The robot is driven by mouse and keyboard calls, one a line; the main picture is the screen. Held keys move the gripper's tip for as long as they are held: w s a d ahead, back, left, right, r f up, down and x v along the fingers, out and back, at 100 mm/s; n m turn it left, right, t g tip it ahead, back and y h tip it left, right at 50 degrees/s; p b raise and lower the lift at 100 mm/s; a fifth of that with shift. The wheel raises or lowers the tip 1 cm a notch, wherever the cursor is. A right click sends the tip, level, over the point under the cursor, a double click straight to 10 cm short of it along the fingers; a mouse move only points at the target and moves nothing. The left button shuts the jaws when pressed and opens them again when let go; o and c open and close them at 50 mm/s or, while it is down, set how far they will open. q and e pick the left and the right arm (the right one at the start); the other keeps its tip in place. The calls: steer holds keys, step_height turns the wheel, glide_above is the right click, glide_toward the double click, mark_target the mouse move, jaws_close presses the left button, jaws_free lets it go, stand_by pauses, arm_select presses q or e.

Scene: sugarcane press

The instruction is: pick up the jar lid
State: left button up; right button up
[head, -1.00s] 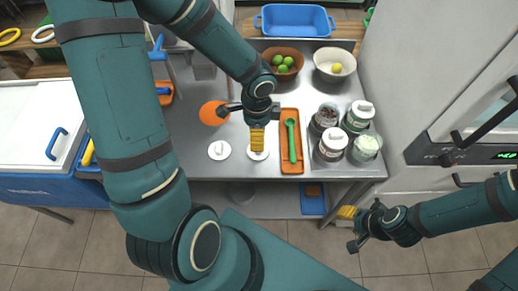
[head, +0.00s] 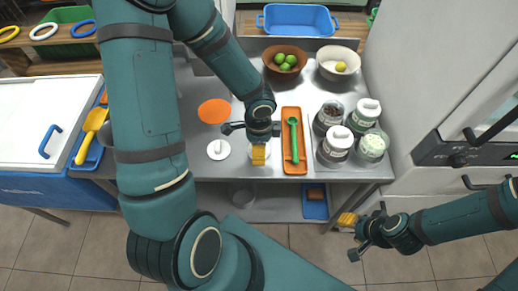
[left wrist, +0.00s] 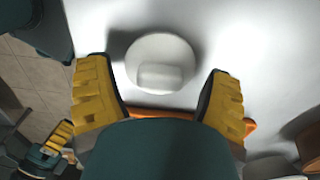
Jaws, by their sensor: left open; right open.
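A round white jar lid with a raised block-shaped knob (left wrist: 160,75) lies flat on the metal table. In the left wrist view it sits between and slightly beyond my left gripper's yellow fingers (left wrist: 158,98), which are apart and empty.
Right of my left gripper is an orange tray (head: 288,167) with a green spoon (head: 293,140). Several jars (head: 335,148) stand farther right. An orange disc (head: 214,111) lies behind the second lid. Bowls (head: 285,57) and a blue tub (head: 297,19) are at the back.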

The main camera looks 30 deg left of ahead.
arm_select(q)
steer(key=c, duration=0.9)
steer(key=shift+c, duration=0.2)
